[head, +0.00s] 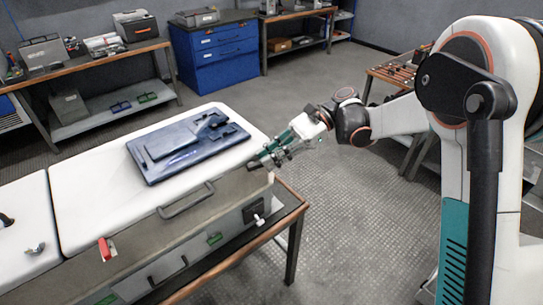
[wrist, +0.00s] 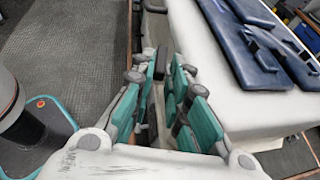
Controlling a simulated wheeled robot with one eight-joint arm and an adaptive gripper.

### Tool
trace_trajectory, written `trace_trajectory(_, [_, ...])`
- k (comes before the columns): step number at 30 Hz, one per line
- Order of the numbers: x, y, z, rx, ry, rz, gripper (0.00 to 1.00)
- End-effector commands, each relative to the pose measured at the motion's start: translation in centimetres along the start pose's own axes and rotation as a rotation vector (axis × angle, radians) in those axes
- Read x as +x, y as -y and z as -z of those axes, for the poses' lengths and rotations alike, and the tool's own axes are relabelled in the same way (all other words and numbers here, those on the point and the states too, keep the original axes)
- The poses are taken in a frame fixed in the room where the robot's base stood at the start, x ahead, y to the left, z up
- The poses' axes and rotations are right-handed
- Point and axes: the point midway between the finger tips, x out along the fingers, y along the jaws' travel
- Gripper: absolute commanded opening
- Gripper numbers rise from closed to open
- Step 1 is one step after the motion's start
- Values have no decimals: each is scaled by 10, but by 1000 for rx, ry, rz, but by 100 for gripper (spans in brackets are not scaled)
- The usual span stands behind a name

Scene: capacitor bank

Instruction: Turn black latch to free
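A white-lidded grey cabinet (head: 95,195) stands at the left in the head view, and its lid (wrist: 205,60) fills the right of the wrist view. My gripper (head: 262,160) is at the right end of the lid's front edge. In the wrist view my gripper (wrist: 164,70) has its two teal fingers apart. A small upright black piece, apparently the black latch (wrist: 162,60), shows between the fingertips. I cannot tell whether either finger touches it. In the head view the gripper hides that spot. A red latch (head: 106,248) sits further left on the same edge.
A grey bar handle (head: 187,200) sticks out of the cabinet front between the red latch and my gripper. A blue panel (head: 188,146) lies on the lid. A black fitting with a white lever (head: 257,211) is lower on the front. The floor (head: 340,240) to the right is clear.

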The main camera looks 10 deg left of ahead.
Motion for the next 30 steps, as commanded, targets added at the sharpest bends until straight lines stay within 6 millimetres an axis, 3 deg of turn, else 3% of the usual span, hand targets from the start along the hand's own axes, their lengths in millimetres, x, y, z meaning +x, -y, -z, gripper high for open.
trace_trajectory(14, [-2, 0, -6, 0, 0, 0, 31])
trace_trajectory(30, [-35, 0, -84, 1, 0, 0, 31])
